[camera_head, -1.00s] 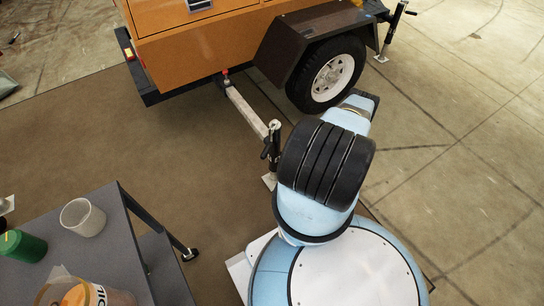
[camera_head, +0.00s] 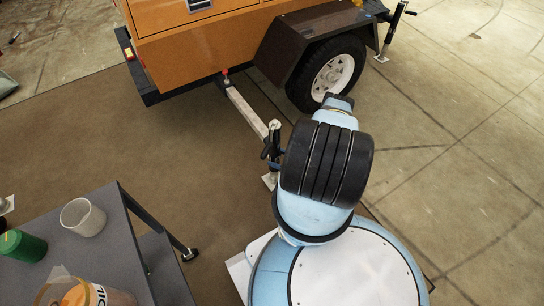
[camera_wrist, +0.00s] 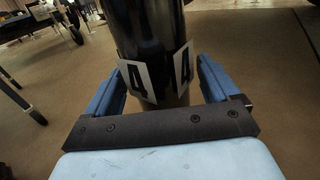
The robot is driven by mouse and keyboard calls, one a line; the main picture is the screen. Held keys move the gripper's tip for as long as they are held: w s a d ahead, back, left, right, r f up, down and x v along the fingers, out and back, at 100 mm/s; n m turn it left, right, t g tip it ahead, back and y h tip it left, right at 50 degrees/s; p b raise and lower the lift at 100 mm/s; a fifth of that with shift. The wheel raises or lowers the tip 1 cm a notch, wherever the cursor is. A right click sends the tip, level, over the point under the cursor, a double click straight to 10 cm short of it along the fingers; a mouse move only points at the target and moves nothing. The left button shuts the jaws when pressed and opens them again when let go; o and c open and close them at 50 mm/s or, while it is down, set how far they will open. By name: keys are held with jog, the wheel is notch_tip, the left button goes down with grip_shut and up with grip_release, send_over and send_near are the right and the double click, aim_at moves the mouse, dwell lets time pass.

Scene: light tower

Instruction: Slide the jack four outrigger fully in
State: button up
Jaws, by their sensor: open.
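The jack four outrigger is a pale beam (camera_head: 246,112) that reaches out from under the orange trailer in the head view. The upright black jack (camera_head: 274,141) stands at its outer end, with a pale foot plate (camera_head: 269,181) at the floor. In the wrist view the black jack tube (camera_wrist: 150,30) carries white labels marked 4. My gripper (camera_wrist: 161,76) is open, with one blue finger on each side of the tube. Small gaps seem to show between fingers and tube; contact cannot be told. In the head view my arm hides most of the gripper.
The orange trailer (camera_head: 215,40) with its wheel (camera_head: 333,76) stands beyond the beam. Another jack (camera_head: 391,32) stands at the upper right. A grey table (camera_head: 105,245) at lower left holds a white cup (camera_head: 83,217) and a green container (camera_head: 22,246). Floor between table and beam is clear.

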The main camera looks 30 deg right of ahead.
jog(key=shift+x, duration=1.45)
jog(key=c, duration=1.3)
jog(key=shift+d, duration=0.25)
jog(key=shift+c, duration=0.5)
jog(key=shift+a, duration=0.1)
